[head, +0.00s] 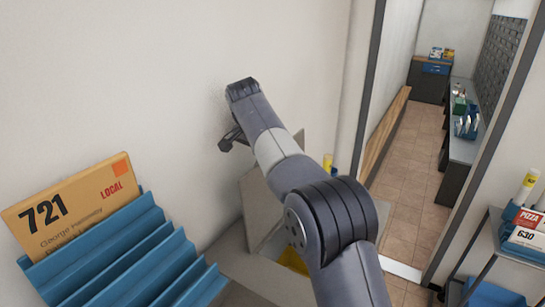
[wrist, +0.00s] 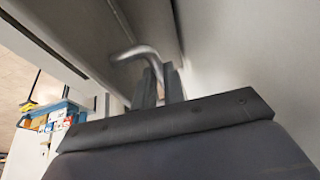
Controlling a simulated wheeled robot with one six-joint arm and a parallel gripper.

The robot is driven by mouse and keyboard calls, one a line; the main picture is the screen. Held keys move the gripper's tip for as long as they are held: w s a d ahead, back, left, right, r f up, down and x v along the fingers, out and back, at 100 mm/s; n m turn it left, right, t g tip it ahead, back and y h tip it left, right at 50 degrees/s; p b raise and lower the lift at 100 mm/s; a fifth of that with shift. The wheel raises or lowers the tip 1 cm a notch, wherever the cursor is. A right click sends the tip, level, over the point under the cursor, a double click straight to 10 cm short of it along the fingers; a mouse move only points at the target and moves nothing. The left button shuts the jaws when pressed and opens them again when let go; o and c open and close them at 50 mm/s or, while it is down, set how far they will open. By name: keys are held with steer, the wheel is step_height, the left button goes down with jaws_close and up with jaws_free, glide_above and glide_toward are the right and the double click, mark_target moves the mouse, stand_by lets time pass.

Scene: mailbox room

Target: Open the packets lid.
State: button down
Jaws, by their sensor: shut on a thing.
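My gripper (head: 230,140) is near the pale wall, beyond my arm in the head view. In the wrist view its two dark fingers (wrist: 160,88) are close together at a curved silver handle (wrist: 138,51), shut on it. The handle runs along a grey panel (wrist: 85,35) that seems to be the packets lid. In the head view a grey-beige panel (head: 258,208) stands tilted behind my arm, possibly the same lid; my arm hides much of it. Something yellow (head: 293,260) shows low beside it. No label is readable on the lid.
A blue slotted rack (head: 110,255) holds a large envelope marked 721 (head: 75,205) at the left. A doorway with a tiled floor (head: 405,190) opens at the right. A shelf cart (head: 515,248) with parcels stands at the right edge.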

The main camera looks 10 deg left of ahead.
steer(key=shift+w+a+f, duration=0.1)
steer(key=shift+a+f, duration=0.4)
steer(key=shift+f, duration=0.25)
steer(key=c, duration=1.7)
jaws_free()
steer(key=shift+w, duration=0.15)
steer(key=shift+o, duration=1)
steer(key=shift+r, duration=0.3)
steer(key=shift+v, duration=3.7)
steer(key=shift+c, duration=0.4)
